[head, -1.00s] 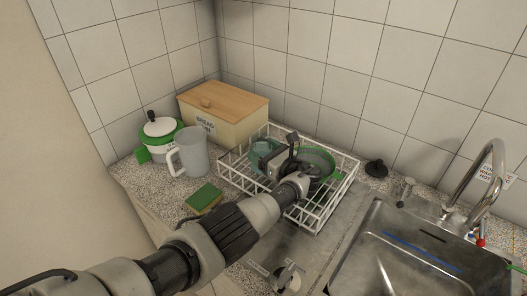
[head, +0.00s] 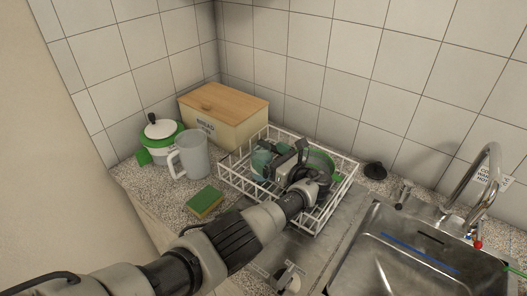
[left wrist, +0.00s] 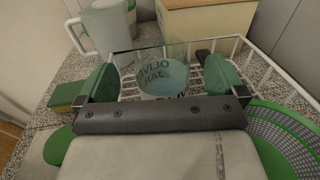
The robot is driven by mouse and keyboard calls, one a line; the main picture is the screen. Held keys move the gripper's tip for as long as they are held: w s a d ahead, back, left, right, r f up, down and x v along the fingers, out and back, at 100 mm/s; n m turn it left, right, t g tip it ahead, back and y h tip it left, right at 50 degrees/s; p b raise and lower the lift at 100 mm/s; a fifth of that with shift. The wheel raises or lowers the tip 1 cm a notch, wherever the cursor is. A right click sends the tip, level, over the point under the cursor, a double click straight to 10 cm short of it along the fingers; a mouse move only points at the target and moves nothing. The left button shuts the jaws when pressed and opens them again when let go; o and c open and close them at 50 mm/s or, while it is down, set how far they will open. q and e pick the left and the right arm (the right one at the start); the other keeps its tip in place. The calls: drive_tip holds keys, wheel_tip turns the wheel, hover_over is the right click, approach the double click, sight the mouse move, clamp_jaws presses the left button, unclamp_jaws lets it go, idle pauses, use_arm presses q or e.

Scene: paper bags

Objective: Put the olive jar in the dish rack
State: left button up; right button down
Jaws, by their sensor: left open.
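The olive jar (head: 261,161), a clear glass with teal contents, stands inside the white dish rack (head: 322,216) near its left end. In the left wrist view, the jar (left wrist: 165,78) shows its lettering and looks upright. My left gripper (head: 279,165) is over the rack, just right of the jar. In the left wrist view, its green-padded fingers (left wrist: 160,80) are spread, with the jar beyond and between them and nothing gripped. The gripper hides part of the rack's middle. My right gripper is not in view.
A green bowl-like item (left wrist: 290,135) sits in the rack close by my gripper. A grey pitcher (head: 194,155), bread bin (head: 228,130), lidded pot (head: 160,135) and sponge (head: 204,203) stand left of the rack. The sink (head: 420,250) and tap (head: 487,175) are right.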

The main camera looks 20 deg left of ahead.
use_arm(q)
drive_tip(key=b+v, duration=0.1)
drive_tip(key=v, duration=0.8)
idle(1.3)
